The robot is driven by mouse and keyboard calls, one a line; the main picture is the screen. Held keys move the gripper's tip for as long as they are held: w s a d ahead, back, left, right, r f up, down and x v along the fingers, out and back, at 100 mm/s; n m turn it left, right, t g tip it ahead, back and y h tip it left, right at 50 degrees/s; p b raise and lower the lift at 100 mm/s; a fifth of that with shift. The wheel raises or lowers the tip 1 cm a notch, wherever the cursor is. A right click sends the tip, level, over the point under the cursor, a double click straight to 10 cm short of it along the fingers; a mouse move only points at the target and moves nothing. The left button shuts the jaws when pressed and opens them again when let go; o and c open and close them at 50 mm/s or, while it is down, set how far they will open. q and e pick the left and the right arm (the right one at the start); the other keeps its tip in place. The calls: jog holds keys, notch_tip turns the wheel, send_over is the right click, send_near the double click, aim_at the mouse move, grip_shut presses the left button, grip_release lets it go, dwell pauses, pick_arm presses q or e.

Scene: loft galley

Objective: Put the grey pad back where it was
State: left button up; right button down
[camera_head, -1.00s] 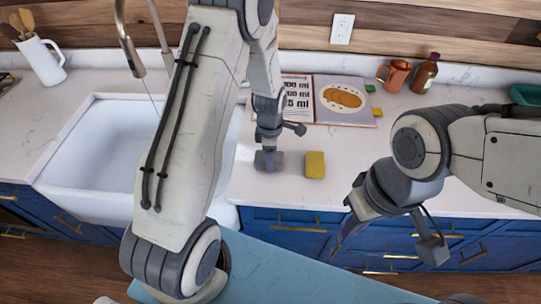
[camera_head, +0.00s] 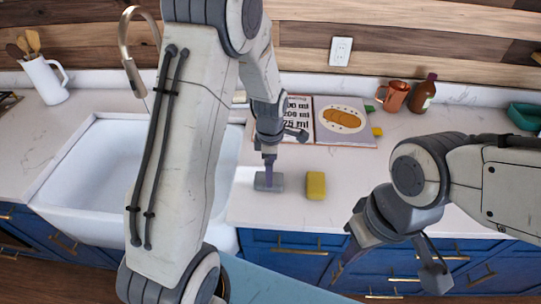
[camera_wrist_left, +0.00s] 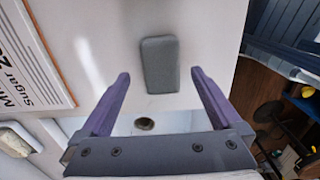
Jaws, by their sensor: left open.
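The grey pad (camera_head: 269,182) lies flat on the white counter, right of the sink and left of a yellow sponge-like block (camera_head: 316,186). My left gripper (camera_head: 269,168) is just above the pad, pointing down. In the left wrist view its two purple fingers (camera_wrist_left: 160,76) are spread wide and empty. The grey pad (camera_wrist_left: 160,64) shows there whole, beyond the fingertips and apart from them. My right gripper (camera_head: 341,266) hangs low at the counter's front edge, seen side-on, so its jaw state is unclear.
A white sink (camera_head: 85,170) is left of the pad, partly hidden by my left arm. An open recipe book (camera_head: 345,120) lies behind the pad. A copper mug (camera_head: 394,96), a brown bottle (camera_head: 424,93) and a green dish (camera_head: 524,116) stand at the back right.

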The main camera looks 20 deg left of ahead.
pick_arm(q)
notch_tip(320, 180, up, 7)
jog(key=b, duration=0.1)
jog(key=s+d+r+m, duration=0.5)
jog(key=s+d+m, duration=0.6)
jog(key=m, duration=0.2)
jog(key=s+d+r+m+h, duration=0.1)
jog(key=s+d+m, duration=0.1)
jog(key=s+m, duration=1.1)
jog(key=m, duration=0.2)
jog(key=shift+d+r+m, duration=0.25)
jog(key=shift+d+m, duration=0.05)
jog(key=shift+d, duration=0.1)
jog(key=shift+w, duration=0.1)
